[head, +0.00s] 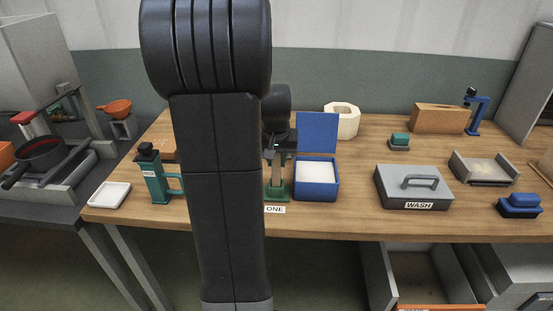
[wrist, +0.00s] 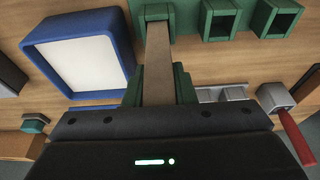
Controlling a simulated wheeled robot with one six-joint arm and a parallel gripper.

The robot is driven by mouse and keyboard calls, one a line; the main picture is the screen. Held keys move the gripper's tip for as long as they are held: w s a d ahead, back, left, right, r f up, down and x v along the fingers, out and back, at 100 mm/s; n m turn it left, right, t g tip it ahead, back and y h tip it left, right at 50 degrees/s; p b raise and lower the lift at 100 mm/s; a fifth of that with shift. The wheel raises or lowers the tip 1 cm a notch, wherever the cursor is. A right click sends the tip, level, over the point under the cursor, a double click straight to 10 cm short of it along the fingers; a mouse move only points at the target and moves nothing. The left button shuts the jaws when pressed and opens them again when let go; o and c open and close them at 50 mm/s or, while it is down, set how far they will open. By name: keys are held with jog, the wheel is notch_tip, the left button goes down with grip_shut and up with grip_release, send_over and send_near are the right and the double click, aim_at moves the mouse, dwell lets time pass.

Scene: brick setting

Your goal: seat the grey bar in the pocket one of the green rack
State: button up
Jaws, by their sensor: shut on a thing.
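My gripper (wrist: 158,88) is shut on the grey bar (wrist: 158,55), with one green finger on each side. In the wrist view the bar's far end meets the leftmost pocket of the green rack (wrist: 187,18); I cannot tell how deep it is in. Two other pockets to its right look empty. In the head view my gripper (head: 277,155) is above the rack (head: 277,193), with the bar (head: 276,174) upright below it. A label reading ONE (head: 275,209) is at the rack's front. My arm hides the rack's left part.
A blue open box (head: 317,192) with a white inside stands close right of the rack. A grey WASH box (head: 413,187) is farther right. A green dispenser-like object (head: 155,178) and white dish (head: 110,195) are at left. Table is clear between the blue and grey boxes.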

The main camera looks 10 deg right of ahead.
jog(key=shift+f, duration=0.2)
jog(key=o, duration=1)
jog(key=shift+r, duration=0.1)
jog(key=v, duration=1.2)
jog(key=shift+r, duration=0.1)
